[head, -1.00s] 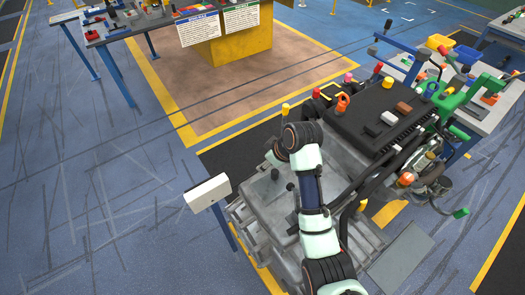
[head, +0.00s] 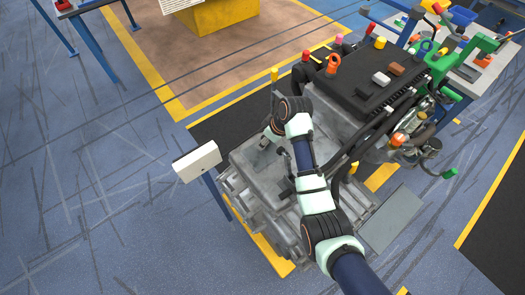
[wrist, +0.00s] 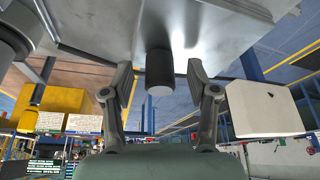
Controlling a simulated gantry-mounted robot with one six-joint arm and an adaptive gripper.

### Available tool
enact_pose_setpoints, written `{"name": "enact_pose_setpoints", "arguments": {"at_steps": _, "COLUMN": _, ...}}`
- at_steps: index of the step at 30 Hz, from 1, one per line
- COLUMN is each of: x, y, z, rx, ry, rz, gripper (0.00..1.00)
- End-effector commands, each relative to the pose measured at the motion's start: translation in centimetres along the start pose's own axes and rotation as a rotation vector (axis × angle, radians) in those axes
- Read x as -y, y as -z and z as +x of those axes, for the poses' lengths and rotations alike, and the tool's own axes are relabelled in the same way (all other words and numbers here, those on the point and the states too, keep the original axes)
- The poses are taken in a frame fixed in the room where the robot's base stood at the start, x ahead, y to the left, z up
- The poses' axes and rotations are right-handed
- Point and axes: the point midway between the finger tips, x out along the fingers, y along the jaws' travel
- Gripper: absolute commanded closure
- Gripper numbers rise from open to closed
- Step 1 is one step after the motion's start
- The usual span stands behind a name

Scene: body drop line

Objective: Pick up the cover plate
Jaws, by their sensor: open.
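A grey metal plate (head: 255,172), which looks like the cover plate, lies on the left part of the machine in the head view. In the wrist view, a grey metal surface (wrist: 215,25) fills the top, and a dark cylindrical knob (wrist: 160,75) projects from it. My gripper (wrist: 159,84) is open, with one finger on each side of the knob and visible gaps between. In the head view my gripper (head: 268,137) is low over the plate's far side, partly hidden by my wrist.
A white box on a blue post (head: 197,161) stands left of the machine; it also shows in the wrist view (wrist: 262,108). A black cover (head: 375,75) with colored caps and hoses is at right. A flat grey panel (head: 390,218) lies front right. Open floor is at left.

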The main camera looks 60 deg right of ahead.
Motion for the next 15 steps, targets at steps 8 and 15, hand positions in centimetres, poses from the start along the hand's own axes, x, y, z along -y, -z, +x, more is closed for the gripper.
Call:
{"name": "enact_pose_setpoints", "arguments": {"at_steps": 8, "x": -0.01, "y": 0.05, "z": -0.05, "rx": -0.001, "ry": -0.001, "rz": 0.0, "gripper": 0.58}}
{"name": "enact_pose_setpoints", "arguments": {"at_steps": 15, "x": 0.0, "y": 0.04, "z": -0.06, "rx": -0.001, "ry": -0.001, "rz": 0.0, "gripper": 0.98}}
